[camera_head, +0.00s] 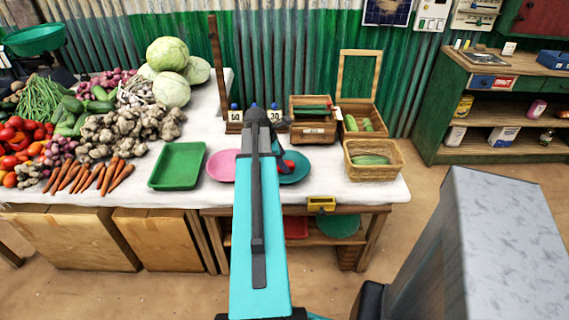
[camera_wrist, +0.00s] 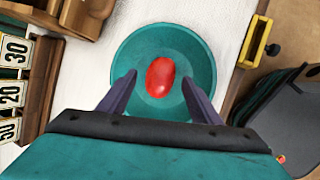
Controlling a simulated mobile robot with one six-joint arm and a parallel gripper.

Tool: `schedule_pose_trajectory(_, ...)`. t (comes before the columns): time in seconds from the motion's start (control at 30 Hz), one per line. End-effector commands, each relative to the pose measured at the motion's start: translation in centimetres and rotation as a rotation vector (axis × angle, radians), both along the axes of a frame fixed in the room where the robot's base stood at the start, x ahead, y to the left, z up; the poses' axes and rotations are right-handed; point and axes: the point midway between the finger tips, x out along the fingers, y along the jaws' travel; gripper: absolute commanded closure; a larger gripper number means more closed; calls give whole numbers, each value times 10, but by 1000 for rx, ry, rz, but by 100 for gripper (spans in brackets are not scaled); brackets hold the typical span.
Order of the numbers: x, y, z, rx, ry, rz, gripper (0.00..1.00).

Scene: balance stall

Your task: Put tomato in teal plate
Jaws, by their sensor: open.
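The red tomato (camera_wrist: 160,76) lies inside the round teal plate (camera_wrist: 190,42) in the wrist view. My gripper (camera_wrist: 160,80) is open above the plate, with one finger to each side of the tomato and a visible gap on both sides. In the head view the teal plate (camera_head: 298,172) is on the white-topped table, partly hidden behind my arm. Only a small red part of the tomato (camera_head: 289,164) shows there.
A pink plate (camera_head: 220,165) and a green tray (camera_head: 178,166) are to the left. A wicker basket (camera_head: 374,172) and wooden crates (camera_head: 313,132) stand to the right and behind. A yellow object (camera_head: 321,204) is at the table's front edge. Vegetables fill the left side.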

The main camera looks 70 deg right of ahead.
Motion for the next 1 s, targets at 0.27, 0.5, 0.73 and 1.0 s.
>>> schedule_pose_trajectory(0.27, 8, 14, 33, -2, -1, 1, 42)
schedule_pose_trajectory(0.5, 14, 25, 60, -2, -1, 2, 42)
schedule_pose_trajectory(0.73, 18, 32, 76, -1, 0, 0, 42)
schedule_pose_trajectory(1.0, 19, 34, 80, 0, 0, 0, 42)
